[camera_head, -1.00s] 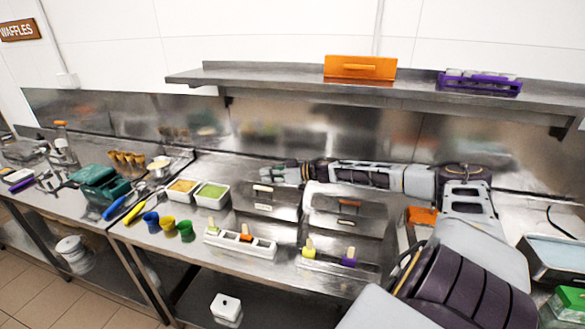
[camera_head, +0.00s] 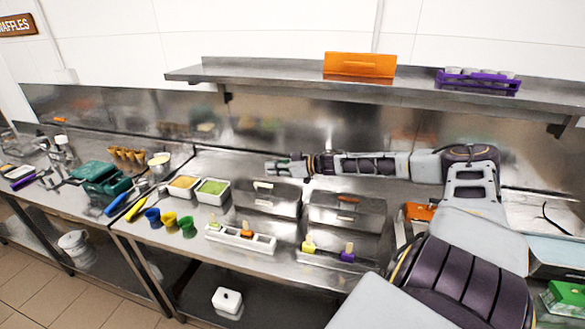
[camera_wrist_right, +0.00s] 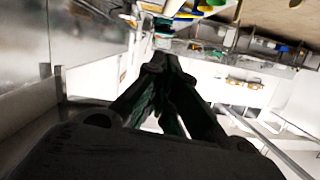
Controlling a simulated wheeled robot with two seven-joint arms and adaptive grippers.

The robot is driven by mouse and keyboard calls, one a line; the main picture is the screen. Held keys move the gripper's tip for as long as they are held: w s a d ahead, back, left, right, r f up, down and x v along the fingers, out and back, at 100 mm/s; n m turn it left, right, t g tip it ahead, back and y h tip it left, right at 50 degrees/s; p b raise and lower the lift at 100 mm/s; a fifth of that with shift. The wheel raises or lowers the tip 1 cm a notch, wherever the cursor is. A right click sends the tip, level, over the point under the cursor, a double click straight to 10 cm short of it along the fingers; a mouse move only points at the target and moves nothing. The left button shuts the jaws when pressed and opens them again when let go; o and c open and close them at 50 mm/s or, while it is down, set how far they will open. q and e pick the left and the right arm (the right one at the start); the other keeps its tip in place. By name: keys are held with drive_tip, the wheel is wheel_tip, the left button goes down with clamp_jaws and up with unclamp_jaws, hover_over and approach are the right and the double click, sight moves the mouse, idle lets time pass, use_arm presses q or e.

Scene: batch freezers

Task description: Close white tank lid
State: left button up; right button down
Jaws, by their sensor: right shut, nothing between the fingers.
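The tank lid with the white handle (camera_head: 263,185) is at the left of two steel tanks set in the counter, in the head view. The lid looks down or nearly down; I cannot tell if a gap is left. My right gripper (camera_head: 278,166) is shut and empty, just behind and above this lid in the picture, its fingers pointing left. I cannot tell if it touches the lid. In the right wrist view the dark fingers (camera_wrist_right: 160,72) come together with nothing between them. My left gripper is not in view.
The other tank lid, with an orange handle (camera_head: 348,199), is to the right, under my right forearm in the picture. A white popsicle tray (camera_head: 264,245) stands in front. White tubs (camera_head: 212,199) stand at left. A steel wall shelf (camera_head: 280,72) runs above my arm.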

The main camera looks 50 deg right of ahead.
drive_tip(key=shift+s+d, duration=0.1)
drive_tip(key=shift+s, duration=0.1)
drive_tip(key=shift+s+d+r, duration=0.1)
drive_tip(key=shift+s, duration=0.25)
drive_tip(key=shift+s+d, duration=0.1)
drive_tip(key=shift+s, duration=0.2)
drive_tip(key=shift+s+d+r, duration=0.25)
drive_tip(key=shift+s+d, duration=0.1)
drive_tip(key=shift+s, duration=0.1)
drive_tip(key=v, duration=0.5)
drive_tip(key=shift+a, duration=0.1)
idle(0.4)
idle(0.8)
